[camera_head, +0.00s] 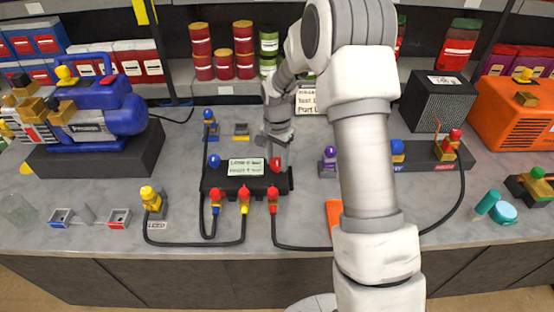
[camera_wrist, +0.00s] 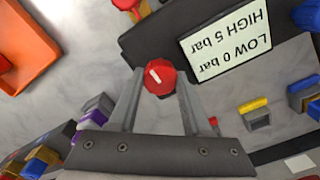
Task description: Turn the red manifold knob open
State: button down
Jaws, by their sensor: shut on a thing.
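The red manifold knob (camera_head: 276,165) sits on top of the black manifold (camera_head: 228,183) near its right end. In the wrist view the red knob (camera_wrist: 160,77) shows a short white mark, slanting from upper left to lower right. My gripper (camera_wrist: 160,74) is shut on the knob, with one finger on each side. It also shows in the head view (camera_head: 275,158), reaching down to the knob from behind. The manifold's white label (camera_wrist: 227,44) reads LOW 0 bar, HIGH 5 bar. A blue knob (camera_head: 214,161) sits at the manifold's left end.
Several red-topped hose connectors (camera_head: 244,196) line the manifold's front, with black hoses across the bench. A purple-topped part (camera_head: 329,162) stands right of the manifold. An orange tray (camera_wrist: 22,45) lies to its right, partly hidden by my arm in the head view. A blue pump (camera_head: 110,118) stands left.

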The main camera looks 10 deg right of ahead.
jog(key=n, duration=0.4)
jog(key=shift+n+b, duration=0.3)
jog(key=n, duration=0.9)
jog(key=shift+n, duration=1.8)
jog(key=shift+c, duration=1.7)
grip_release()
